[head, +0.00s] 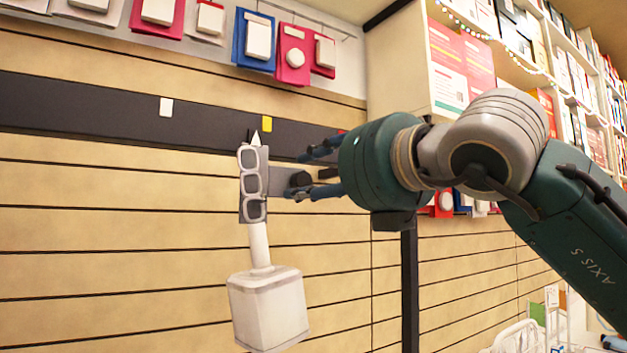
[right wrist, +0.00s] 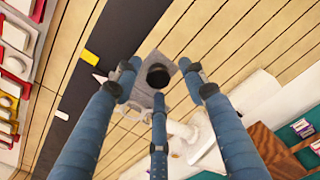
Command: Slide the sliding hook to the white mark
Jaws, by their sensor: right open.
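The sliding hook (head: 283,179) is a grey plate with a black knob (head: 300,179), seated on a dark wall rail (head: 210,127). Its white pointer (head: 254,138) is just below and left of the yellow mark (head: 267,124). The white mark (head: 166,106) is farther left on the rail. A pale block-shaped item (head: 268,305) hangs below the hook. My right gripper (head: 297,175) is open, with its fingers spread around the knob. In the right wrist view, the knob (right wrist: 158,76) shows between the fingers; contact cannot be told. My left gripper is out of view.
A red mark (head: 341,132) is partly hidden behind my right gripper. Packaged goods (head: 293,55) hang above the rail. Shelves of boxes (head: 462,70) stand at right. The slatted wall (head: 110,230) left of the hanging item is clear.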

